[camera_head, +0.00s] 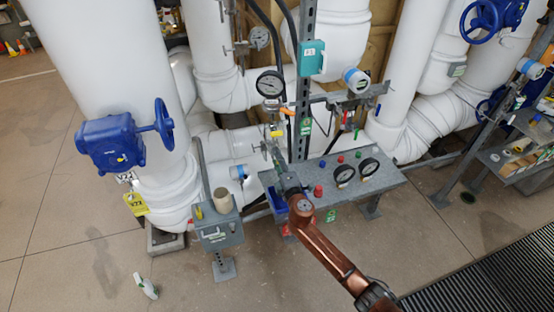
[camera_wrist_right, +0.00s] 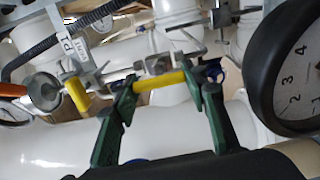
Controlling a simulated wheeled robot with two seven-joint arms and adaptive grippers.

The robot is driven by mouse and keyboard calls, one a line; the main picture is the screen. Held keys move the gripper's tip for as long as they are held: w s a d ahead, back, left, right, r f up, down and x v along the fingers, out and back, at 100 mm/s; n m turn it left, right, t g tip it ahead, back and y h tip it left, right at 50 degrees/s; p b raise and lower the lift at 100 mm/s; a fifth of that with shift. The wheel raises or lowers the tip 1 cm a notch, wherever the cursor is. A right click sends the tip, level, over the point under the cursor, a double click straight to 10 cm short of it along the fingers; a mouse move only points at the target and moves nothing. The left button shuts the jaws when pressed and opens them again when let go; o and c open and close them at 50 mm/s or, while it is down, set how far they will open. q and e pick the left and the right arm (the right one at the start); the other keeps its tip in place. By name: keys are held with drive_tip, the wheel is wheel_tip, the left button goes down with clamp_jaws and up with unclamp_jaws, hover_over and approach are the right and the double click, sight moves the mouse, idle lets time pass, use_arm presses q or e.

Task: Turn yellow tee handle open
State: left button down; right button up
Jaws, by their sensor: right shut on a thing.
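The yellow tee handle (camera_wrist_right: 160,82) is a short yellow bar in the middle of the right wrist view, lying nearly level with its right end slightly raised. My right gripper (camera_wrist_right: 160,88) has its two green fingers at either end of the bar and is shut on it. In the head view the right gripper (camera_head: 272,145) reaches up over the panel to a small yellow patch, the handle (camera_head: 276,133). The valve body behind the handle is partly hidden by the fingers. My left gripper is in neither view.
A black-rimmed gauge (camera_wrist_right: 292,70) is close on the right in the wrist view. A second yellow piece (camera_wrist_right: 78,95) is to the left. A grey panel (camera_head: 392,187) with buttons and gauges lies beside my arm. White pipes stand behind.

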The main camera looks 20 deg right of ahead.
drive_tip(key=o, duration=1.2)
drive_tip(key=shift+c, duration=0.2)
drive_tip(key=shift+s, duration=0.1)
drive_tip(key=s, duration=1.1)
drive_tip(key=shift+s+d, duration=0.2)
drive_tip(key=shift+s, duration=0.2)
drive_tip(key=shift+f, duration=0.1)
